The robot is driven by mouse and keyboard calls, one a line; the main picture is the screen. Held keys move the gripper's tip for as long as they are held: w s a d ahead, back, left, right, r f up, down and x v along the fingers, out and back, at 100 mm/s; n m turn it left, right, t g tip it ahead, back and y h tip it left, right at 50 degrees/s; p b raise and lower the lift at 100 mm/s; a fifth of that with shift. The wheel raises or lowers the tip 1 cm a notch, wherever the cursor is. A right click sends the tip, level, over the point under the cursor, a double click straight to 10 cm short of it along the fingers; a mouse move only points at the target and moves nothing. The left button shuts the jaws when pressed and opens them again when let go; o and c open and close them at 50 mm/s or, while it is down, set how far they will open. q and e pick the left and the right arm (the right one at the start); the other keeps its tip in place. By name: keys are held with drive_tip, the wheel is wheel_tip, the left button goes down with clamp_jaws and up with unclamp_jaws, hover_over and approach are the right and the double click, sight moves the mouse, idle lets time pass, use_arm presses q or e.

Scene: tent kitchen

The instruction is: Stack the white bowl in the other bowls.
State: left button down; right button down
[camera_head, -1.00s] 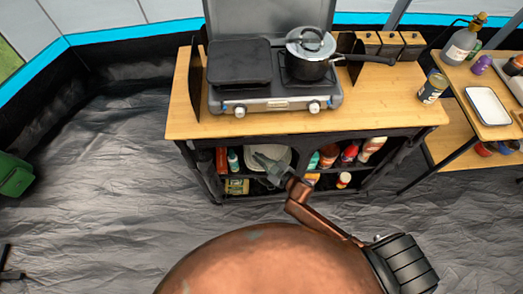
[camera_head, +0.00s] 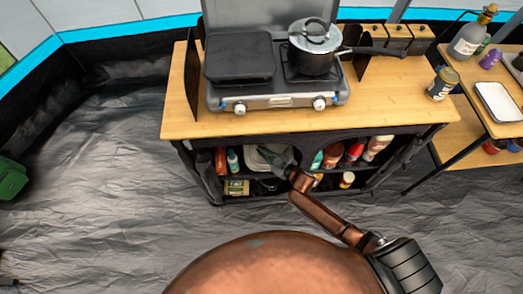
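A white, rounded thing (camera_head: 256,160), which looks like the white bowl, stands on the upper shelf under the stove counter. My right gripper (camera_head: 280,157) reaches into that shelf from the front and covers its right part. The fingers are small and dark there, so I cannot tell whether they are open or touching it. A dark shape (camera_head: 268,186) lies on the lower shelf below; I cannot tell whether it is the other bowls. My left gripper is not in view.
The wooden counter (camera_head: 400,112) holds a stove (camera_head: 280,98) with a lidded pot (camera_head: 313,58). Bottles (camera_head: 333,155) stand right of my gripper, and a yellow-green box (camera_head: 236,187) sits lower left. A side table with a white tray (camera_head: 497,101) is at right.

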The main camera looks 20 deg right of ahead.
drive_tip(key=shift+r, duration=0.2)
drive_tip(key=c, duration=2.7)
unclamp_jaws()
drive_tip(key=shift+f, duration=0.2)
drive_tip(key=o, duration=0.5)
drive_tip(key=shift+o, duration=0.2)
drive_tip(key=shift+r, duration=0.1)
